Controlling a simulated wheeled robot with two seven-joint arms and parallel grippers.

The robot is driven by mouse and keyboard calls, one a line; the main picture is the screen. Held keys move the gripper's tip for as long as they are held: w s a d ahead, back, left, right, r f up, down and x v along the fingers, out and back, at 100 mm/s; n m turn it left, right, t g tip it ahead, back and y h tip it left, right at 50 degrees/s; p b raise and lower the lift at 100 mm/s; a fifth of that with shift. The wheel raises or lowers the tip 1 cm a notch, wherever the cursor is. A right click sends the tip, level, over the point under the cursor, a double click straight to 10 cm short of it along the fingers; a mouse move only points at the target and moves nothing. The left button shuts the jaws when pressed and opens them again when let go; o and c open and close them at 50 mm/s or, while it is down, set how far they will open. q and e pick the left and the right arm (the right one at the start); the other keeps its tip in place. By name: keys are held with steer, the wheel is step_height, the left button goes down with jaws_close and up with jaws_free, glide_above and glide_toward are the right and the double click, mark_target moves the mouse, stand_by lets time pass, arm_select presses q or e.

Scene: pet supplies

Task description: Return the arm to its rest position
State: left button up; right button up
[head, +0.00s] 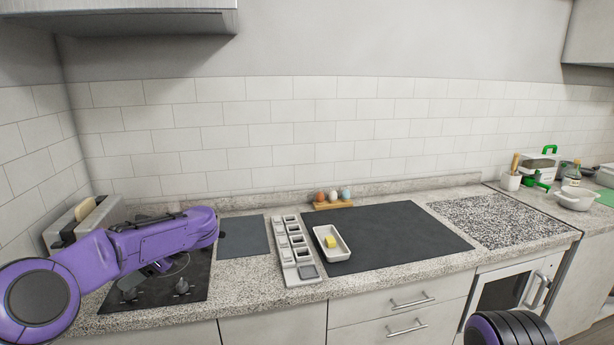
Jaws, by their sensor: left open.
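My left arm, purple, reaches in from the left over the cooktop (196,289). My left gripper (150,277) shows only in part below the forearm, as dark fingers in front of the cooktop. It is open, with nothing seen between the fingers. It is well to the left of the white dish (342,254), which holds a yellow block (331,241) and lies on the dark mat (400,235). Of my right arm only a rounded dark and purple part shows at the bottom right; its gripper is out of view.
A grey compartment tray (304,272) stands left of the dish. A wooden holder (333,205) with egg-shaped items is at the back. A toaster (85,224) stands behind my left arm. A white bowl (575,198) and bottle (572,186) are far right. The speckled board (495,220) is clear.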

arm_select(q)
steer(key=s+d+f+m+t+y, duration=0.15)
steer(key=f+m+t, duration=0.25)
steer(key=f+m, duration=0.7)
steer(key=s+d+f+m+t+y, duration=0.15)
steer(key=f+m+t, duration=0.35)
steer(key=f+m, duration=0.5)
steer(key=s+d+f+m+t+h, duration=0.25)
steer(key=s+f+m+h, duration=0.25)
steer(key=s+f+m, duration=0.55)
steer(key=s+d+f+m+g+h, duration=0.25)
steer(key=s+m, duration=0.65)
steer(key=s, duration=0.5)
steer(key=s+d+f+m+g+h, duration=0.15)
steer(key=s+m+g+h, duration=0.25)
steer(key=s+m, duration=0.7)
step_height(320, 180, down, 17)
steer(key=s+n+b, duration=0.1)
steer(key=n+b, duration=0.1)
steer(key=b, duration=1.4)
steer(key=shift+s+a+y+b, duration=0.15)
steer(key=shift+a+y+b, duration=0.15)
steer(key=shift+y+b, duration=0.05)
